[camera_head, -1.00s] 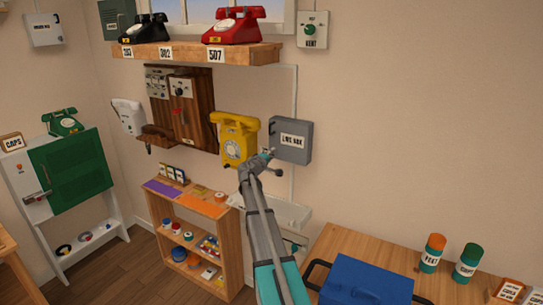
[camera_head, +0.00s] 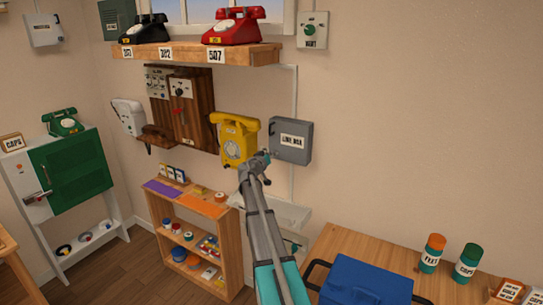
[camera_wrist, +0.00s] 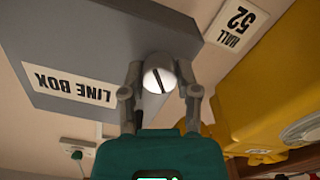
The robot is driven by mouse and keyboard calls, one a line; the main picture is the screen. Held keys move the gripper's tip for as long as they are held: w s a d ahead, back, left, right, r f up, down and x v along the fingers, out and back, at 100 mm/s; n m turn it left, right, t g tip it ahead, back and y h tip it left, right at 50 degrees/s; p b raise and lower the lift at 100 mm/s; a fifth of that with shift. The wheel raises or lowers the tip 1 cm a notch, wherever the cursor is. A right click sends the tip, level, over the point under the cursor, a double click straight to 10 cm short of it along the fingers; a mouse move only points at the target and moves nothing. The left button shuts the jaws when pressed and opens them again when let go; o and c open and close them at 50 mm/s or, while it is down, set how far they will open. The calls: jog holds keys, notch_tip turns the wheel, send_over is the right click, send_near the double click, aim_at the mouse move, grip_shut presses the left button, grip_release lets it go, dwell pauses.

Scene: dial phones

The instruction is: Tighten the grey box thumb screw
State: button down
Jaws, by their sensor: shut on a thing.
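The grey box (camera_head: 301,131), labelled LINE BOX, is mounted on the wall right of the yellow phone. It also shows in the wrist view (camera_wrist: 150,35), turned in the picture. Its thumb screw (camera_wrist: 159,76) is a pale round head with a dark slot, which stands slanted in the wrist view. My gripper (camera_wrist: 160,88) is shut on the thumb screw, with one finger on each side of the head. In the head view my gripper (camera_head: 267,156) is at the lower left edge of the grey box, and the screw is too small or hidden there.
The yellow dial phone (camera_head: 236,138) hangs close on the left of my gripper. A wooden shelf (camera_head: 190,57) with a black and a red phone is above. A low shelf unit (camera_head: 238,240) and a table with a blue toolbox (camera_head: 362,283) are below.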

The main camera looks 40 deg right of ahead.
jog(key=m, duration=0.6)
dwell(0.4)
jog(key=shift+c, duration=1.7)
grip_release()
jog(key=v, duration=1.2)
jog(key=shift+f, duration=0.1)
